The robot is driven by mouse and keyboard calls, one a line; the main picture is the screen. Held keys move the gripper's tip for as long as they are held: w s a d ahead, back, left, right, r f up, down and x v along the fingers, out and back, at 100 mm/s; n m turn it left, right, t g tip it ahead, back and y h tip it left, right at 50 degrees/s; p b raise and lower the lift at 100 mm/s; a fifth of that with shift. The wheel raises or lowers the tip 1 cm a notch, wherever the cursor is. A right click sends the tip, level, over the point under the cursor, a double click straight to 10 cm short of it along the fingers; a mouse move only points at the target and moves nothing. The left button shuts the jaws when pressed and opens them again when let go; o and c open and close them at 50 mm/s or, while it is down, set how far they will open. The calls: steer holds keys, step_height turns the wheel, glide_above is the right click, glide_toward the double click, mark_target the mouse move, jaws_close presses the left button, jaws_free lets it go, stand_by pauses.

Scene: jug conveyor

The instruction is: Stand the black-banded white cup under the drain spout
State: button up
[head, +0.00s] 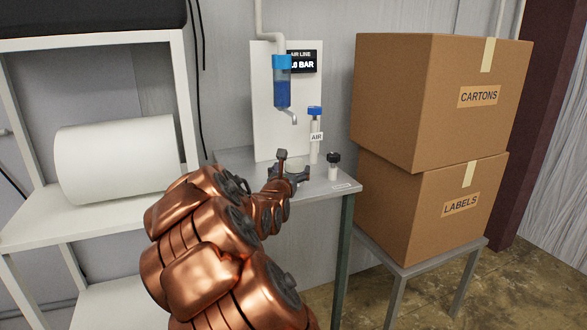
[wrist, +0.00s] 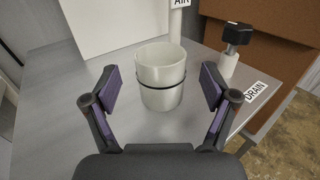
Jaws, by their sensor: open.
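The white cup with a thin black band (wrist: 161,92) stands upright on the grey metal table (wrist: 60,115) in the wrist view. My gripper (wrist: 160,80) is open, with one finger on each side of the cup and a visible gap at both sides. In the head view my gripper (head: 288,173) is low over the table, and I cannot make out the cup there. The drain spout (head: 293,119) is a small grey tap under the blue-filled bowl (head: 282,92) on the white panel, well above the table.
A black-knobbed white post (wrist: 232,50) stands to the right of the cup, near a DRAIN label (wrist: 256,92). An upright AIR tube with a blue cap (head: 314,135) stands behind. Stacked cartons (head: 435,95) are at the right, a shelf with a white roll (head: 118,160) at the left.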

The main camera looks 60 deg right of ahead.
steer(key=b+v, duration=0.1)
steer(key=v, duration=0.7)
steer(key=shift+s+a, duration=0.1)
